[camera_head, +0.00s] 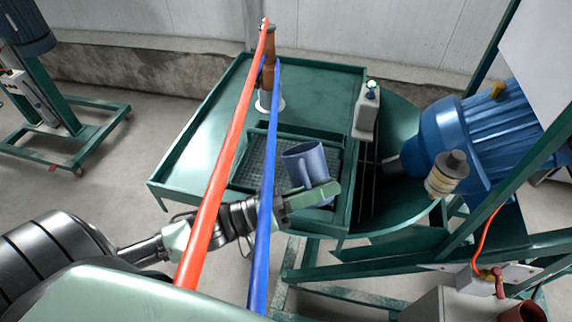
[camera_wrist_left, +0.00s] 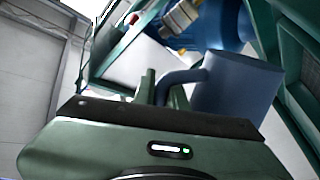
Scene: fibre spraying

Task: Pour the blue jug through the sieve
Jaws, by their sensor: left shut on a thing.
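The blue jug (camera_head: 304,162) is in the head view, over the right part of the sieve. Its rim faces up, and I cannot tell whether it is slightly tilted. The sieve (camera_head: 248,172) is a dark mesh in a green frame on the green table; the jug and a blue bar hide part of it. My left gripper (camera_head: 320,194) is shut on the jug at its handle side. The jug (camera_wrist_left: 236,85) and its curved handle (camera_wrist_left: 175,82) also show in the left wrist view, beyond the gripper body. The jug's contents are hidden. My right gripper is not in view.
A red bar (camera_head: 222,160) and a blue bar (camera_head: 268,175) cross the view in front of the table (camera_head: 210,122). A brown and white cylinder (camera_head: 267,80) stands at the back. A grey box (camera_head: 366,112) and a blue motor (camera_head: 490,125) are on the right.

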